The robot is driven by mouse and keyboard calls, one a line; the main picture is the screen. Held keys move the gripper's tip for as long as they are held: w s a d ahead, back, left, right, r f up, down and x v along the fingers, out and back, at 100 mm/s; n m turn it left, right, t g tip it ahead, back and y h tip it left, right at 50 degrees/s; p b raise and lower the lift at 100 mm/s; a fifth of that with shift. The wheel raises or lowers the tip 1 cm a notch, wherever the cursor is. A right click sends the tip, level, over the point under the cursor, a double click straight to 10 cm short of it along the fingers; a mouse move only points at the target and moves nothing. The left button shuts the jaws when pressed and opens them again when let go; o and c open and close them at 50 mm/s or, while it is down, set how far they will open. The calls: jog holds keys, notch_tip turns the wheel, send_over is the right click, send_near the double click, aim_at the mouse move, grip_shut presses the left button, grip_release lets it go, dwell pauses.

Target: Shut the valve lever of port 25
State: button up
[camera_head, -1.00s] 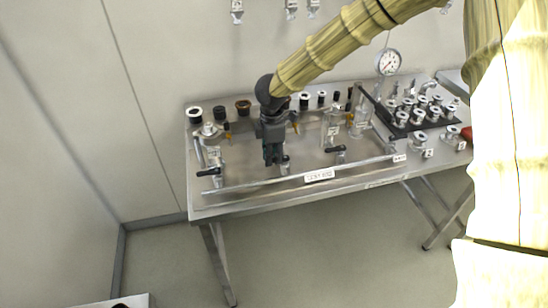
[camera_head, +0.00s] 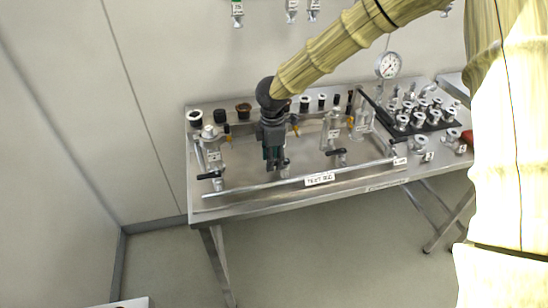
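Three valves with black levers stand along the front of the steel bench. One lever (camera_head: 209,175) is at the left and one lever (camera_head: 336,152) is right of centre. The middle valve (camera_head: 285,170) is mostly hidden behind my gripper. My gripper (camera_head: 273,166) points down at this middle valve, close to it; I cannot tell whether it touches. Its fingers are dark and too small to show whether they are open or shut. The port numbers are too small to read, so I cannot tell which valve is port 25.
A steel rail (camera_head: 260,187) with a white label runs along the bench's (camera_head: 230,205) front. A pressure gauge (camera_head: 388,66) and a black tray (camera_head: 384,117) of metal fittings are at the right.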

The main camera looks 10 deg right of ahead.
notch_tip(320, 180, up, 12)
dwell(0.6)
jog(key=shift+d+f, duration=0.1)
